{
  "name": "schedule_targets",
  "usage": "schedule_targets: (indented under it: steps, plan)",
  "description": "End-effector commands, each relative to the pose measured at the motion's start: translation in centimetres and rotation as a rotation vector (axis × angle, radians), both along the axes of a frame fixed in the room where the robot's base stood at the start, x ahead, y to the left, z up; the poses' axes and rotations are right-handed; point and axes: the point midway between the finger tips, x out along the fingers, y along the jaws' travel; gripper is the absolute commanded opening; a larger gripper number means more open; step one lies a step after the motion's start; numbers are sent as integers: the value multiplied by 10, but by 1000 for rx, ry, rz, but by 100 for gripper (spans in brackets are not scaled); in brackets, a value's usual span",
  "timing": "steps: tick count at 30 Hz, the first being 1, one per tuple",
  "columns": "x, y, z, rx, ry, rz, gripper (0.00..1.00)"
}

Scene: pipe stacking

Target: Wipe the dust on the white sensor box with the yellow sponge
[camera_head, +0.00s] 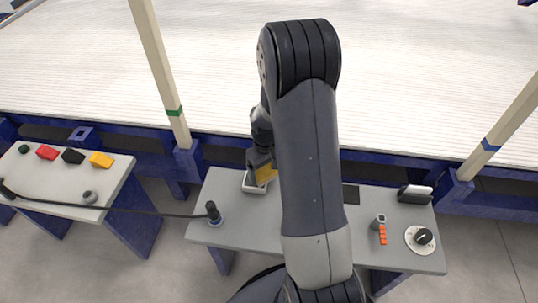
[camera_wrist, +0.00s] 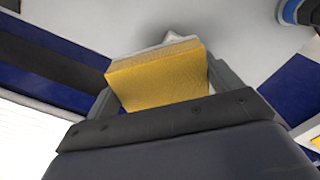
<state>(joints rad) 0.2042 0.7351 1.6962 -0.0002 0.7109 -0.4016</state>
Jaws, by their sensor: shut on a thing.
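My gripper (camera_head: 260,165) is shut on the yellow sponge (camera_head: 266,173), over the left part of the middle grey table. In the wrist view the sponge (camera_wrist: 160,82) sits between the two fingers of my gripper (camera_wrist: 158,88). A small white, tray-like thing (camera_head: 252,188) is right at or under the sponge; I cannot tell whether they touch. Its pale edge shows behind the sponge in the wrist view (camera_wrist: 150,49). I cannot make out a white sensor box with dust for sure; my arm hides the middle of the table.
The grey table (camera_head: 240,236) also bears a black joystick (camera_head: 213,212) at left, and a dark square (camera_head: 351,194), an orange-handled thing (camera_head: 382,232), a grey-black device (camera_head: 415,194) and a round dial (camera_head: 422,238) at right. A cable (camera_head: 140,211) runs to the left table (camera_head: 55,187).

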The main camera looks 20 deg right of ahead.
Motion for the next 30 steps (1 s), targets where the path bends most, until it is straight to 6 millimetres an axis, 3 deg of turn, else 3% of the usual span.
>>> schedule_targets:
  steps: [13, 30]
  plan:
    - [1, 7, 43, 0, -1, 1, 64]
    - [1, 8, 45, 0, -1, 0, 64]
